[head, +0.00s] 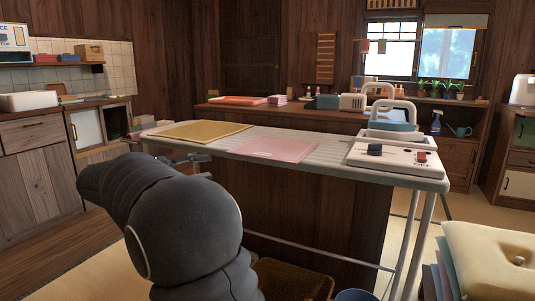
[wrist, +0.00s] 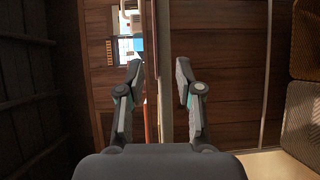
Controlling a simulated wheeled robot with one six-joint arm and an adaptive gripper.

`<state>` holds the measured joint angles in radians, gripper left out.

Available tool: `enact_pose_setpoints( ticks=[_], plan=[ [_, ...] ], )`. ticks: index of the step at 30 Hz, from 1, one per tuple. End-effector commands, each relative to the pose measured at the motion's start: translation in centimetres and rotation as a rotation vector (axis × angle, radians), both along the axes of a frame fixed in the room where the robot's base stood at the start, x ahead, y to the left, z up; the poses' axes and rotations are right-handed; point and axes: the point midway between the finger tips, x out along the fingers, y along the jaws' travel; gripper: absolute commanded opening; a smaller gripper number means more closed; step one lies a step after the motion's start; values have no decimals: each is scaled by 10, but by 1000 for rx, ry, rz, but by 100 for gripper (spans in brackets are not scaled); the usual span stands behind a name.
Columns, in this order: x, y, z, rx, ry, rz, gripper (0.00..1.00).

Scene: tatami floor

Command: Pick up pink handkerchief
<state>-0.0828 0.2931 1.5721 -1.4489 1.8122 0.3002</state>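The pink handkerchief (head: 275,149) lies flat on the long pale slatted table (head: 325,157), near its front edge, in the head view. My gripper (head: 190,159) is by the table's front edge, left of the pink handkerchief and apart from it, partly hidden by my dark arm. In the wrist view my gripper (wrist: 159,72) is open, with nothing between its two fingers. I cannot make out the pink handkerchief in the wrist view.
A yellow cloth (head: 202,131) lies on the table left of the pink handkerchief. A white device with a red switch (head: 397,160) and a white-handled iron (head: 392,122) stand at the right end. A cream cushion (head: 492,256) is at the lower right. A wicker basket (head: 292,279) is below the table.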

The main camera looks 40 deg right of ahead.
Motion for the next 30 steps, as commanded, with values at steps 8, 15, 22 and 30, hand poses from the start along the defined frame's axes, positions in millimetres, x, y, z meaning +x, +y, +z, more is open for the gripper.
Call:
enact_pose_setpoints(
  ticks=[8, 15, 22, 30],
  plan=[
    [3, -20, 2, -49, -8, -14, 35],
    [-5, -62, 2, -46, -7, -12, 35],
    [-8, -81, 3, -46, -6, -9, 35],
    [-12, -101, 2, -46, -7, -12, 35]
  ],
)
